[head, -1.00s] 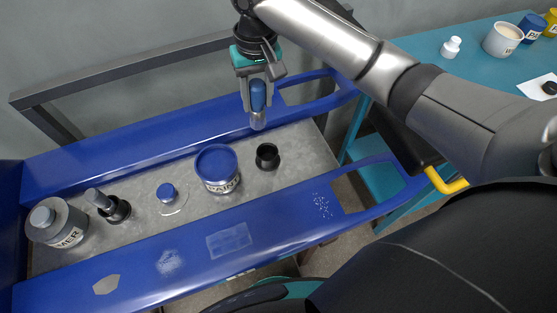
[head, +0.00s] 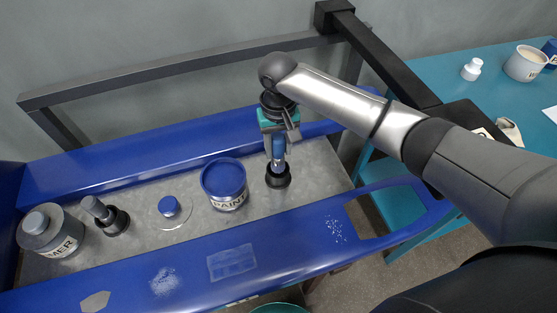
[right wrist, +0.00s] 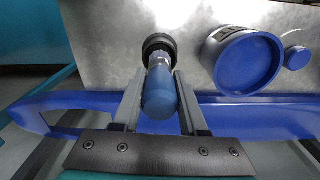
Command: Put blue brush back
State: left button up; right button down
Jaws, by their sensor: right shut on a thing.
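The blue brush (head: 278,148) hangs upright between the fingers of my right gripper (head: 278,143). The gripper is shut on its blue handle, which also shows in the right wrist view (right wrist: 159,96). The brush's silvery lower part meets the mouth of a small black cup (head: 278,179), also seen in the right wrist view (right wrist: 158,43). The lower end seems to be inside the cup; how deep, I cannot tell. The cup stands on the grey metal floor of a blue-sided carrier (head: 130,150). My left gripper is not in view.
A blue-lidded paint can (head: 224,182) stands just left of the cup. Farther left are a small blue-capped item (head: 169,207), a grey-handled brush (head: 97,208) in another black cup and a grey primer can (head: 50,234). A teal table (head: 440,70) stands at the right.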

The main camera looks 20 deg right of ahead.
aim_at(278, 159)
notch_tip(278, 159, down, 4)
jog(key=shift+f+b, duration=0.1)
jog(key=shift+b, duration=0.45)
jog(key=shift+f, duration=0.15)
jog(key=shift+f, duration=0.15)
jog(key=shift+c, duration=2.2)
grip_release()
notch_tip(278, 159, up, 12)
jog(key=p, duration=0.3)
jog(key=shift+r, duration=0.2)
